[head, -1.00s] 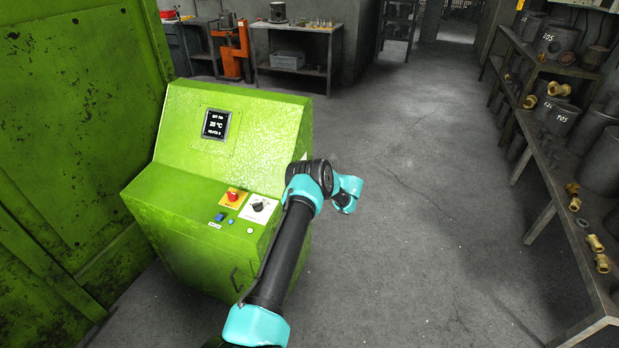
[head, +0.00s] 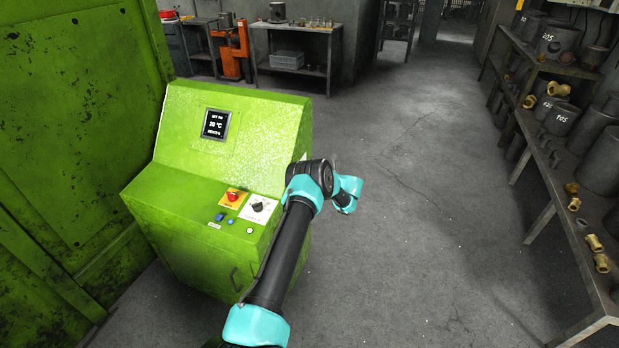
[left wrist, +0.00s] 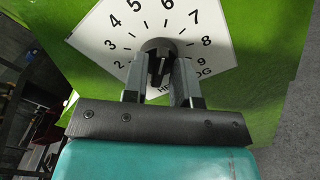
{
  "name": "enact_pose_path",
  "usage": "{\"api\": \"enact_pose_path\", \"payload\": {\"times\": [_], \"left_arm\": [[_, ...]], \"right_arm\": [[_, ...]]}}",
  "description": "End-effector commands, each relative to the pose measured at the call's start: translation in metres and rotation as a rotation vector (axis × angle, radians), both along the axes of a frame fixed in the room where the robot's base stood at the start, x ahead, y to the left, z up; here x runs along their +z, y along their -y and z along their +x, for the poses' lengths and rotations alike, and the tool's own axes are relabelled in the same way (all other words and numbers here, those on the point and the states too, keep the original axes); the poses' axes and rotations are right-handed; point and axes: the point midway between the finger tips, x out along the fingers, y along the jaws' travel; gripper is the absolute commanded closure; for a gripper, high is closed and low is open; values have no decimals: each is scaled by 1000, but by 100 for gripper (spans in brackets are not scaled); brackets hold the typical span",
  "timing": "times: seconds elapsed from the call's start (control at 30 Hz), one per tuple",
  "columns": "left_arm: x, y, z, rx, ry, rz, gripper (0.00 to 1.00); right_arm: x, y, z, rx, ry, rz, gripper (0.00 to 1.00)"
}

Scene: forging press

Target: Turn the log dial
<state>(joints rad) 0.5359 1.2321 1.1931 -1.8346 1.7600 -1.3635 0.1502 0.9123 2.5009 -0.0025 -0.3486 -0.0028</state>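The log dial (left wrist: 101,43) is a white plate with black numbers around a dark knob (left wrist: 158,62), on a green surface, in the left wrist view. The lettering at its lower right ends in "OG" and is partly covered. My left gripper (left wrist: 161,82) has its two grey fingers apart, one on each side of the knob's raised grip. Whether either finger touches the knob is hard to tell. In the head view a white plate with a black knob (head: 258,207) sits on the green console (head: 180,199). My right gripper is not in view.
The console also carries a red button on a yellow plate (head: 232,197), a blue switch (head: 220,217) and a display (head: 215,124). A large green wall (head: 75,130) stands at the left. A shelf of dark and brass parts (head: 570,150) stands at the right, with open floor between.

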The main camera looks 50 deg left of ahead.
Motion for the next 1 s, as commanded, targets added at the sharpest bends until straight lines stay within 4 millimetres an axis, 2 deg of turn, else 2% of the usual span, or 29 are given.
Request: {"api": "enact_pose_path", "payload": {"times": [0.03,0.1,0.37,0.53,0.67,1.0], "left_arm": [[0,0,0,0,1,0,69],[0,0,0,0,1,0,63],[1,0,0,1,2,1,63],[1,9,5,-1,2,1,63],[1,23,12,-2,2,1,63],[1,82,39,-2,2,1,63]], "right_arm": [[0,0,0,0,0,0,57],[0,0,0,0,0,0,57],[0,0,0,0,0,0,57],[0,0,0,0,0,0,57],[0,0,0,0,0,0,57],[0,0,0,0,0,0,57]]}}
